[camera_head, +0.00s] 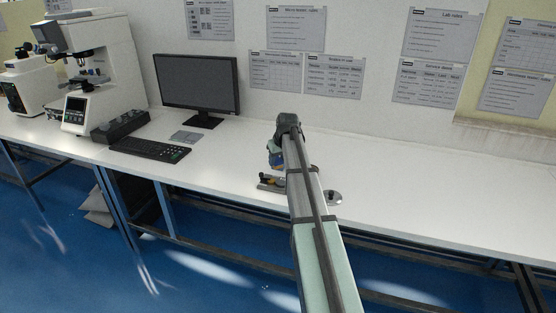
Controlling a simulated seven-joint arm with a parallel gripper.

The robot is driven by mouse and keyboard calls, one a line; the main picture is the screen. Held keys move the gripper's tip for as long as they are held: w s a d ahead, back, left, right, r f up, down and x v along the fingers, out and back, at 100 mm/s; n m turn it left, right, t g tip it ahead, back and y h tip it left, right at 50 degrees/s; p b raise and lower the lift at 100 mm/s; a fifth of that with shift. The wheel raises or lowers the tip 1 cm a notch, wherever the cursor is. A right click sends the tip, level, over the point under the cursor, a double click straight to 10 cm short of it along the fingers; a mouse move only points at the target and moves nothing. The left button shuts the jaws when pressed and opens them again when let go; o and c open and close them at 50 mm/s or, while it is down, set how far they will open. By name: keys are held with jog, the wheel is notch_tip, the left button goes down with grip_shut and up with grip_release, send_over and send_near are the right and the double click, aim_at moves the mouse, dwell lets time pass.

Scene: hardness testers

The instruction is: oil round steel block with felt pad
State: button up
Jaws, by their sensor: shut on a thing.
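I cannot pick out the felt pad for sure.
On the bench (430,190) at left stand a monitor (198,84), a keyboard (150,149), a dark control box (120,126) and a white hardness tester (100,70). A second machine (30,85) is further left. The bench's right side is clear.

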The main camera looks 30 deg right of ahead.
jog(key=shift+f, duration=3.25)
jog(key=shift+s+d+f, duration=0.6)
jog(key=shift+s, duration=0.05)
jog(key=shift+s+d, duration=1.05)
jog(key=shift+w+a, duration=1.65)
jog(key=shift+w, duration=0.1)
jog(key=shift+s+d, duration=1.3)
jog(key=shift+s, duration=0.1)
jog(key=shift+s+d+r, duration=0.1)
jog(key=shift+d+r, duration=0.05)
jog(key=shift+r, duration=0.45)
jog(key=shift+s+d+r, duration=0.1)
jog(key=shift+d+r, duration=0.05)
jog(key=shift+r, duration=3.3)
